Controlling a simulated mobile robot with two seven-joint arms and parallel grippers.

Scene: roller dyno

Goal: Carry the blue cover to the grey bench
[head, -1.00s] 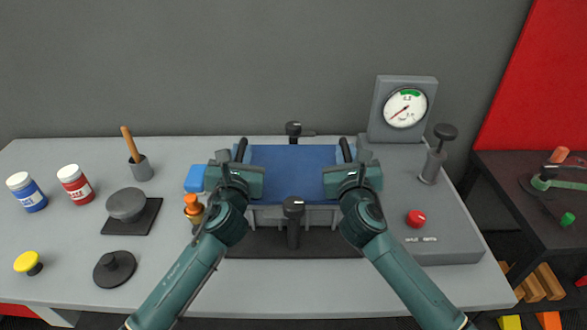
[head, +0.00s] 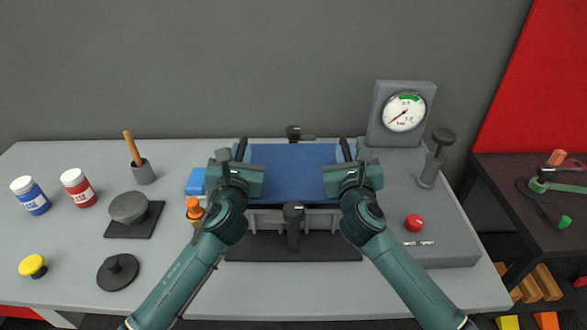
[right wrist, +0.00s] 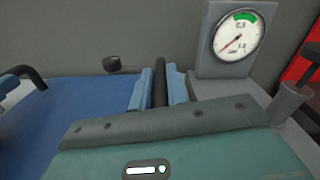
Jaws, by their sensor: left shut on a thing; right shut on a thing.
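The blue cover (head: 292,172) is a flat, dark blue panel with a black bar handle at each side. It is above the roller unit (head: 268,222) in the middle of the grey bench (head: 60,255). My left gripper (head: 239,155) is shut on its left handle. My right gripper (head: 346,155) is shut on its right handle. In the right wrist view, the light blue fingers (right wrist: 160,88) close around the black handle, and the cover (right wrist: 85,115) extends to the left. The cover hides most of the unit below; the exact gap is unclear.
A black-topped clamp (head: 293,212) stands in front of the cover, another (head: 293,132) behind. A gauge box (head: 403,112), a plunger (head: 436,160) and a red button (head: 413,222) are at right. Jars (head: 78,187) and black discs are at left.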

